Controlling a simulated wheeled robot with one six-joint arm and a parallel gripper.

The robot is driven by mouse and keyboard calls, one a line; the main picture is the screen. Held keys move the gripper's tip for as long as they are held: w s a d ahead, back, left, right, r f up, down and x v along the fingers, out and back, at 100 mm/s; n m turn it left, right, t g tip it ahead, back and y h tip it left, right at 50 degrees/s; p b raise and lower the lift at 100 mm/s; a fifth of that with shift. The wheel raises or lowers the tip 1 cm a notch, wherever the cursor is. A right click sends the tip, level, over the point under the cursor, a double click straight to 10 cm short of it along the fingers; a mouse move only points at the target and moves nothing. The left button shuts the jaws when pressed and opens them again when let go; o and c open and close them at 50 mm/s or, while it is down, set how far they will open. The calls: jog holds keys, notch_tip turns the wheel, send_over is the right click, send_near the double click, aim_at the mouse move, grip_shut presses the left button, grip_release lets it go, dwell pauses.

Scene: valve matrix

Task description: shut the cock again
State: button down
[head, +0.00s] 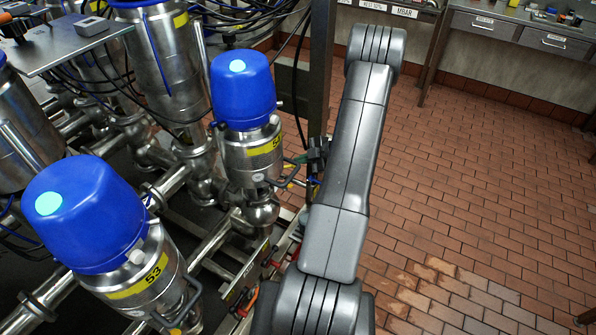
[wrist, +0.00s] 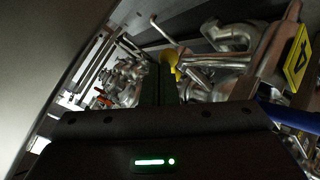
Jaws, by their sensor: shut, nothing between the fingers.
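My gripper (wrist: 162,72) is shut and empty in the wrist view, with its dark fingers pointing into the pipework. A small yellow part (wrist: 171,62), which looks like the handle of the cock, shows right at the fingertips. I cannot tell whether the fingers touch it, and they hide part of it. Bright metal pipe (wrist: 210,70) runs right from it. In the head view my gripper (head: 316,157) is a small dark shape beside the valve marked with a yellow band (head: 265,146). The cock's handle position is not clear there.
Blue-capped valves (head: 243,88) and (head: 90,215) stand close on the left among steel pipes and black cables. A dark upright post (head: 318,70) is behind my gripper. Red handles (wrist: 103,100) show in the wrist view. The tiled floor (head: 480,200) on the right is clear.

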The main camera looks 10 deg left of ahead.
jog(key=shift+s+a, duration=0.1)
jog(key=shift+s+a, duration=0.25)
jog(key=shift+s, duration=0.4)
jog(key=shift+r, duration=0.1)
